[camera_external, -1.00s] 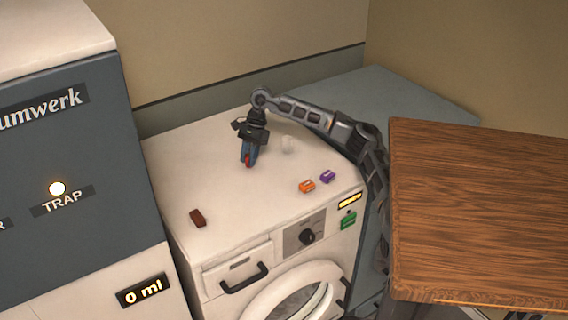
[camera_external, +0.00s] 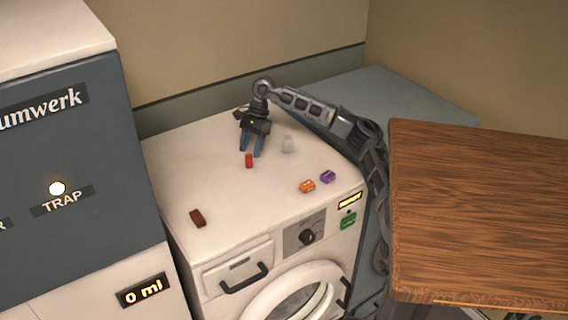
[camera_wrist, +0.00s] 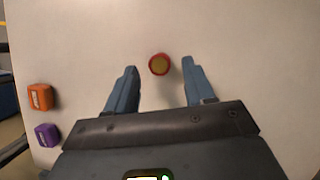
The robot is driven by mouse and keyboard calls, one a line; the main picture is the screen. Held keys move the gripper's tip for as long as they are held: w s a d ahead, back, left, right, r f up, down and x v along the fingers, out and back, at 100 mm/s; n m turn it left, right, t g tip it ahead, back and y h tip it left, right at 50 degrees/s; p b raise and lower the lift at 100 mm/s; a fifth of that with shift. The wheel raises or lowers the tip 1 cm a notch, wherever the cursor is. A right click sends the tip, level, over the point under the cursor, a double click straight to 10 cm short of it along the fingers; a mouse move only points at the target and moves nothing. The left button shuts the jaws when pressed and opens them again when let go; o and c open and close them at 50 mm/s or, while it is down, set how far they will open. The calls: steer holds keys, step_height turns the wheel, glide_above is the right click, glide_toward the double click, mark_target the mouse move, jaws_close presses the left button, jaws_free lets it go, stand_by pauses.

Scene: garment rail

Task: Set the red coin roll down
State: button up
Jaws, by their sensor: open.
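The red coin roll (camera_external: 249,160) stands upright on the white top of the washing machine (camera_external: 190,165). In the wrist view the coin roll (camera_wrist: 159,64) shows its round tan end inside a red rim, just beyond the fingertips and between their lines. My gripper (camera_external: 253,153) is open and empty, behind and slightly above the roll, with its blue fingers apart. In the wrist view my gripper (camera_wrist: 160,78) has both fingers clear of the roll.
An orange block (camera_external: 307,186) and a purple block (camera_external: 327,176) lie near the right front of the top. A dark brown block (camera_external: 198,218) lies at the left front. A wooden table (camera_external: 480,210) is at right.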

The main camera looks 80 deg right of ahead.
steer(key=v, duration=0.8)
steer(key=shift+r, duration=0.3)
steer(key=shift+d, duration=0.1)
